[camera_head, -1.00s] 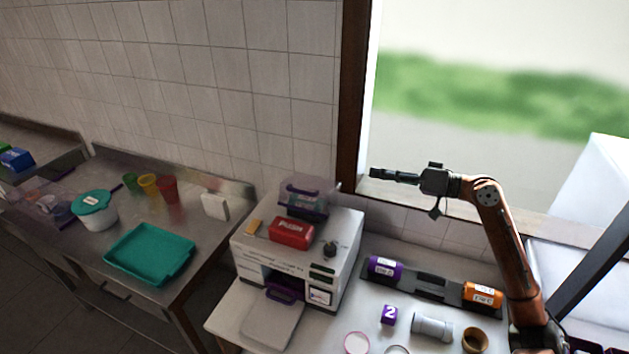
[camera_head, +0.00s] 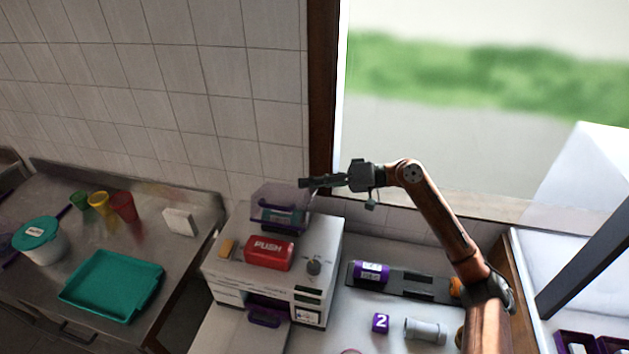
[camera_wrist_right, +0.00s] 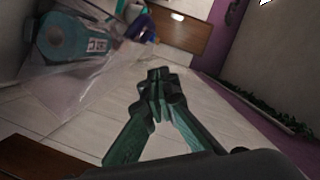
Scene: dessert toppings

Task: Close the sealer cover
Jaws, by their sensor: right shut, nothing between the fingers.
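The sealer (camera_head: 225,262) is a white box machine with a red PUSH button (camera_head: 269,252) on top. Its clear, purple-tinted cover (camera_head: 266,195) stands raised at the back, over a roll housing. My right gripper (camera_head: 304,183) is shut and empty, pointing left, at the right edge of the raised cover. Whether it touches the cover cannot be told. In the right wrist view, the shut fingertips (camera_wrist_right: 158,78) show at the middle, and the clear cover with a teal roll (camera_wrist_right: 72,40) behind it lies to the left. My left gripper is not in view.
A dark holder (camera_head: 415,284) with a purple roll (camera_head: 370,272) lies right of the sealer. A window frame (camera_head: 322,100) rises behind. A teal tray (camera_head: 112,285) lies on the left table.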

